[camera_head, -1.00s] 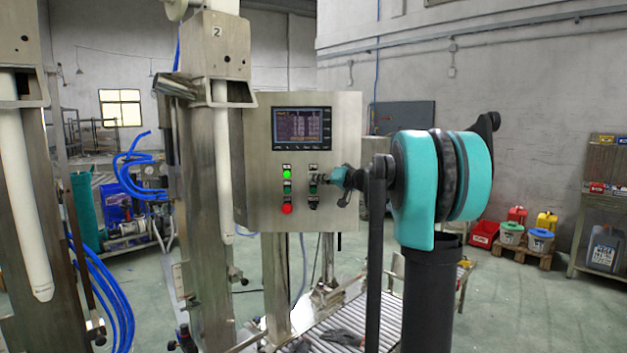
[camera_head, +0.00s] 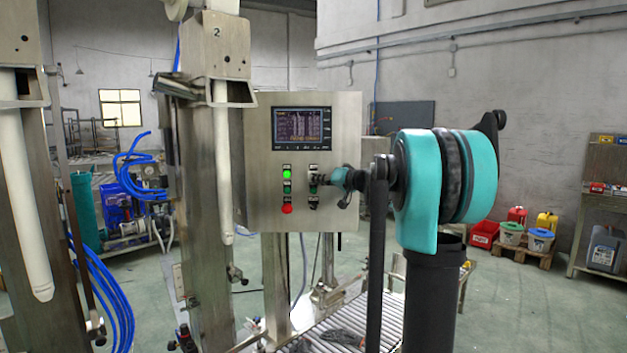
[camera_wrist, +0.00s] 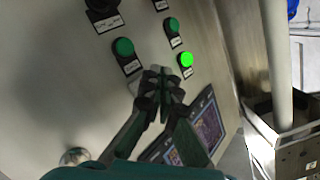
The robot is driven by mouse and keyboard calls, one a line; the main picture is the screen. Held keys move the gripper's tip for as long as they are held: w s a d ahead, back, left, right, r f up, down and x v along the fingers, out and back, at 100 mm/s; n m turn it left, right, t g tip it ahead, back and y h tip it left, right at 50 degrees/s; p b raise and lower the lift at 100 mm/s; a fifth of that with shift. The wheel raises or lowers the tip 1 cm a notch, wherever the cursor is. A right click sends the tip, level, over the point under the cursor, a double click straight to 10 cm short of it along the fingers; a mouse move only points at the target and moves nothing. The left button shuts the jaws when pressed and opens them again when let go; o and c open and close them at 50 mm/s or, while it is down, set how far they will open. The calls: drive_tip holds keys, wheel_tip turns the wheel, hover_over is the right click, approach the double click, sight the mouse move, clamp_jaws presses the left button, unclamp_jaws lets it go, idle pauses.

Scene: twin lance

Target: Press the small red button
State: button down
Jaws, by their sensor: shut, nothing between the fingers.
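The control panel (camera_head: 262,150) has two columns of buttons under a screen. A red button (camera_head: 287,209) shows at the bottom of the left column, below a lit green button (camera_head: 287,174) and a darker green one (camera_head: 287,189). My gripper (camera_head: 319,178) is at the top of the right column, very close to the panel face. In the wrist view my gripper (camera_wrist: 162,80) is shut and empty, beside a green button (camera_wrist: 123,47). It covers part of the panel there. No red button shows in the wrist view; whether one is behind the fingers, I cannot tell.
The screen (camera_head: 301,128) is above the buttons, and also shows in the wrist view (camera_wrist: 195,130). A black knob (camera_wrist: 100,8) is in the gripper-side column. A steel column with a white tube (camera_head: 222,170) stands left of the panel. A roller conveyor (camera_head: 345,325) is below.

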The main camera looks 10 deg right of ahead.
drive_tip(key=s, duration=0.5)
drive_tip(key=shift+a, duration=0.3)
idle(0.5)
drive_tip(key=s+a+f+n+g+h, duration=0.1)
drive_tip(key=s+a+f+g+h, duration=0.15)
drive_tip(key=s+f, duration=0.85)
drive_tip(key=s+a+f+g+h, duration=0.15)
drive_tip(key=s+f+g, duration=0.25)
drive_tip(key=s+f, duration=0.65)
drive_tip(key=s+d+f+g+h, duration=0.1)
drive_tip(key=s+d+f+h, duration=0.2)
drive_tip(key=s+f, duration=0.6)
drive_tip(key=s+d+f+m+g+h, duration=0.1)
drive_tip(key=s+d+f+h, duration=0.2)
drive_tip(key=s+f, duration=0.6)
drive_tip(key=shift+d+f, duration=0.6)
drive_tip(key=shift+d, duration=0.15)
